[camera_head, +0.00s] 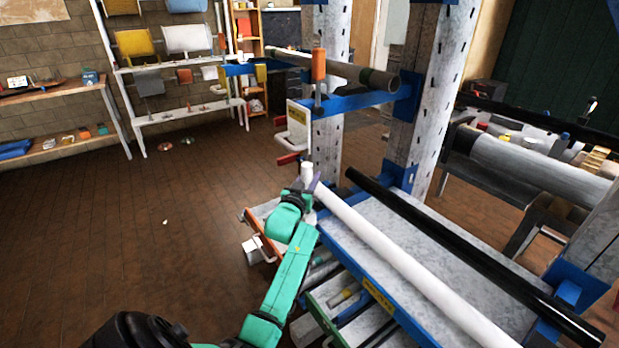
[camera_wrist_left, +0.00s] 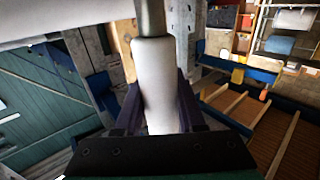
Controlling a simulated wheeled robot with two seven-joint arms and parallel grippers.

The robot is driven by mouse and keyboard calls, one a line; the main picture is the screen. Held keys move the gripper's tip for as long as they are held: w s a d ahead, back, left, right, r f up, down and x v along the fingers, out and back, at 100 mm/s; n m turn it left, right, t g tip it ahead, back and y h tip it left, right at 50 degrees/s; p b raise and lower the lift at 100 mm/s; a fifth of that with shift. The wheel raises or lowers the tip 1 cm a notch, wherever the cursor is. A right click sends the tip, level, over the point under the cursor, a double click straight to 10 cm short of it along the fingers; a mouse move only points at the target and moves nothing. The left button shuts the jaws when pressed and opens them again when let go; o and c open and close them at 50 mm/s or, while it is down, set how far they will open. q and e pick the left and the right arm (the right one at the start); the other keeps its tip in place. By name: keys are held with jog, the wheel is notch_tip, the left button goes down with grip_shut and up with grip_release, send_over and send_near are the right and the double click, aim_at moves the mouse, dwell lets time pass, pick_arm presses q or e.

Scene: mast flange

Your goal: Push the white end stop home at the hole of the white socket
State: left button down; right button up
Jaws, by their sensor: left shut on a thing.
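The white end stop (camera_head: 307,170) is a short, pale cylinder near the left end of a long white tube (camera_head: 400,258). My left gripper (camera_head: 312,187) is shut on it. In the left wrist view, the end stop (camera_wrist_left: 154,78) stands between my dark purple fingers (camera_wrist_left: 159,105), with a grey metal pin (camera_wrist_left: 150,18) coming out of its far end. The white tube (camera_wrist_left: 60,18) crosses the upper left there. I cannot make out the white socket's hole or tell whether the pin is in it. My right gripper is not in view.
A black bar (camera_head: 450,245) runs beside the white tube over a grey deck (camera_head: 445,235). Grey perforated posts (camera_head: 440,85) rise behind. An orange-handled thing (camera_head: 319,68) stands at a blue bracket (camera_head: 360,100). The brown floor (camera_head: 130,225) on the left is mostly clear.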

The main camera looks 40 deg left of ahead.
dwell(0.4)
pick_arm(q)
jog(key=shift+f+b, duration=2.1)
jog(key=shift+f, duration=0.8)
jog(key=shift+c, duration=2.2)
grip_release()
jog(key=v, duration=1.4)
jog(key=shift+s, duration=0.3)
jog(key=shift+d+r, duration=0.1)
